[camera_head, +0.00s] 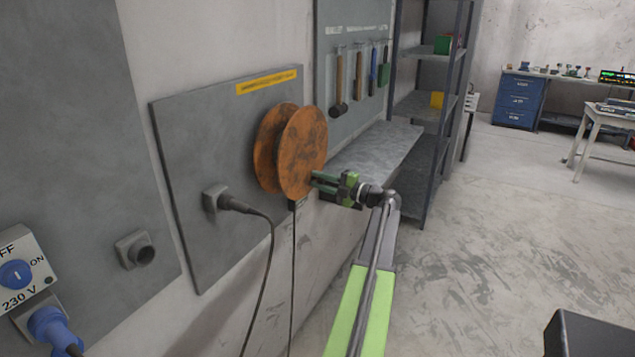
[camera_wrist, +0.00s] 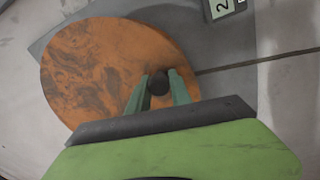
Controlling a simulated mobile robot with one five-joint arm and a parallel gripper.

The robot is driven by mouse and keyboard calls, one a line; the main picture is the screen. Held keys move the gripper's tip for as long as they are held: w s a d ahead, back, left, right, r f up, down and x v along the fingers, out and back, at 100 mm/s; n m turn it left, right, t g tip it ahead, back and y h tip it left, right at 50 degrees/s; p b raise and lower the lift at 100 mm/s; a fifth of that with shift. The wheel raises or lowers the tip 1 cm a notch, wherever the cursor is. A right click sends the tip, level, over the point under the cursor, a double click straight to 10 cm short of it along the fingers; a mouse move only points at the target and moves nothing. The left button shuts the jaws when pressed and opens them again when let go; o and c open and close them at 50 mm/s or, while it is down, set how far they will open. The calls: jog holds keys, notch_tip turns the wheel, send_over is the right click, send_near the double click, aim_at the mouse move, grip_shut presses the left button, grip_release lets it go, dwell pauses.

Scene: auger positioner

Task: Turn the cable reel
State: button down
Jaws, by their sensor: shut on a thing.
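The cable reel (camera_head: 302,150) is a rusty orange spool with two discs, mounted on a grey wall panel. In the wrist view its outer disc (camera_wrist: 100,65) fills the upper left, with dark smudges on it. My green gripper (camera_head: 318,182) reaches the lower right part of the outer disc. In the wrist view the two fingers of my gripper (camera_wrist: 159,85) stand on either side of a dark round knob (camera_wrist: 158,84) near the disc's edge, and they are shut on it. The knob is hidden by the fingers in the head view.
A black cable hangs below the reel. A plug with a cable sits in a socket (camera_head: 214,199) left of it. A grey bench (camera_head: 375,148) stands behind my gripper, under a tool board with hammers (camera_head: 339,100). A shelf rack (camera_head: 432,105) is beyond.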

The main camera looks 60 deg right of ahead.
jog(key=c, duration=1.6)
grip_release()
jog(key=shift+s+d+f, duration=0.1)
jog(key=shift+s+d, duration=0.15)
jog(key=o, duration=0.4)
jog(key=shift+s+d, duration=0.1)
jog(key=shift+s, duration=0.15)
jog(key=shift+w, duration=0.15)
jog(key=s, duration=1.1)
jog(key=s+f+b, duration=0.1)
jog(key=s, duration=0.5)
jog(key=shift+s, duration=0.25)
